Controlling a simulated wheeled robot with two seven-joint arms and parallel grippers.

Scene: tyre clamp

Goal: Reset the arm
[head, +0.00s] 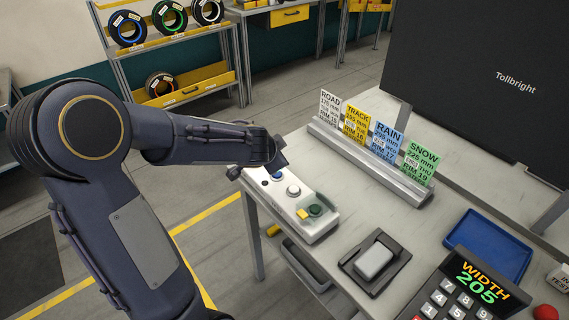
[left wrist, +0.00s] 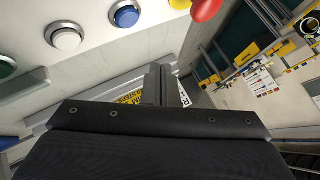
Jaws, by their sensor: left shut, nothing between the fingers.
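My left arm comes in from the left of the head view, and its gripper (head: 280,162) is over the far left end of a white button box (head: 322,228). The box carries a blue button (head: 277,176), a white button (head: 293,190), a green button (head: 316,210) and a yellow piece (head: 303,214). In the left wrist view the left gripper (left wrist: 166,78) is shut and empty, with the blue button (left wrist: 125,15), white button (left wrist: 66,38) and a red button (left wrist: 206,9) beyond it. I cannot tell whether it touches the box. My right gripper is out of view.
A rack of cards (head: 372,163) stands behind the box. A dark pad with a grey block (head: 374,260), a blue tray (head: 490,243) and a keypad reading WIDTH 205 (head: 474,283) lie to the right. A tyre shelf (head: 190,90) stands at the back left.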

